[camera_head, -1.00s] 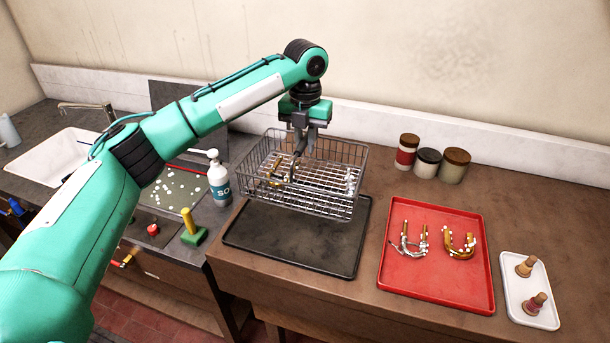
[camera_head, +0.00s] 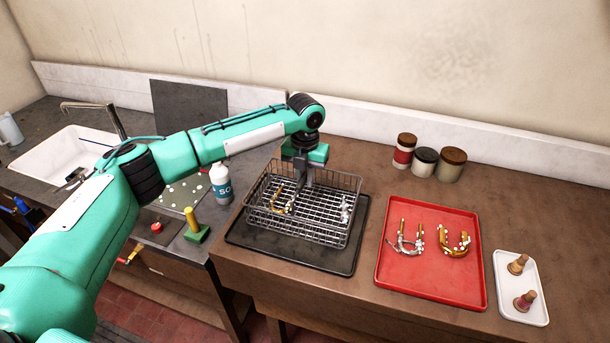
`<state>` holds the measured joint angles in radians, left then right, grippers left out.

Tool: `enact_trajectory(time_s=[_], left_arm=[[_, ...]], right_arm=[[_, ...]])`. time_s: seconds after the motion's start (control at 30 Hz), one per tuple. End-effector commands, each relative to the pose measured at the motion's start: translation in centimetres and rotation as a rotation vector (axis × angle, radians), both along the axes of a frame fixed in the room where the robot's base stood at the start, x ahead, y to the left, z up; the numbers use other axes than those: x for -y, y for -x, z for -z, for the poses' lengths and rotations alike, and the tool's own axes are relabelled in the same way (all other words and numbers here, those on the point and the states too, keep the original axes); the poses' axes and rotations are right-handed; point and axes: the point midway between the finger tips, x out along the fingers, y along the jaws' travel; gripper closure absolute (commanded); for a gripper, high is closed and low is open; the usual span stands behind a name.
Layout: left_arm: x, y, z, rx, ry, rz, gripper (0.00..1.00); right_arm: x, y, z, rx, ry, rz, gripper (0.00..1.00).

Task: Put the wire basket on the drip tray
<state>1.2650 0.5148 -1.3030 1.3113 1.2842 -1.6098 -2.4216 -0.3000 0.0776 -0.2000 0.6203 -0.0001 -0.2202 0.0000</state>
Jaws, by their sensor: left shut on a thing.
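The wire basket (camera_head: 325,226) is a grey mesh box holding a brass piece (camera_head: 279,199) at its left and a silvery piece (camera_head: 345,210) at its right. It is over the black drip tray (camera_head: 262,243), inside the tray's outline and nearer its back; I cannot tell for certain whether its bottom touches the tray. My left gripper (camera_head: 304,183) points down into the basket and is shut on it; the arm partly hides the basket's back side and the fingertips are hard to make out. My right gripper is not in view.
A red tray (camera_head: 388,285) with bent horn tubes is to the right, beside a white tray (camera_head: 506,300) with two small stoppers. Several jars (camera_head: 424,162) stand behind. A soap bottle (camera_head: 221,184) and green-based tool (camera_head: 196,235) are left. The sink (camera_head: 60,155) is far left.

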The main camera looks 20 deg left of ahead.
Motion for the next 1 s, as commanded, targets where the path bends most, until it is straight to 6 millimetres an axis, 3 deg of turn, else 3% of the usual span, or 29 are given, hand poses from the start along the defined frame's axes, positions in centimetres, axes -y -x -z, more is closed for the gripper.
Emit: enact_trajectory(time_s=[0.07, 0.1, 0.2, 0.57, 0.67, 1.0], left_arm=[[0.0, 0.0, 0.0, 0.001, 0.001, 0.0, 1.0], [0.0, 0.0, 0.1, 0.0, 0.0, 0.0, 0.79], [0.0, 0.0, 0.1, 0.0, 0.0, 0.0, 0.63], [0.0, -0.1, -0.4, 0.002, 0.001, 0.0, 0.63], [0.0, -0.1, -1.6, 0.003, 0.002, -0.001, 0.63], [0.1, -0.1, -8.7, 0.003, 0.002, -0.001, 0.63]], right_arm=[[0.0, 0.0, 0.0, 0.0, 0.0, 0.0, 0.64], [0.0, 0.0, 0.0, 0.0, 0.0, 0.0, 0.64], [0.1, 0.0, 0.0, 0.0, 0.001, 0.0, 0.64], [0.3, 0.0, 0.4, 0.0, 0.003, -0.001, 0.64], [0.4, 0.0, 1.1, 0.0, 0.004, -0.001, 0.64], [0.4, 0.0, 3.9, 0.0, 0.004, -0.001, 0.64]])
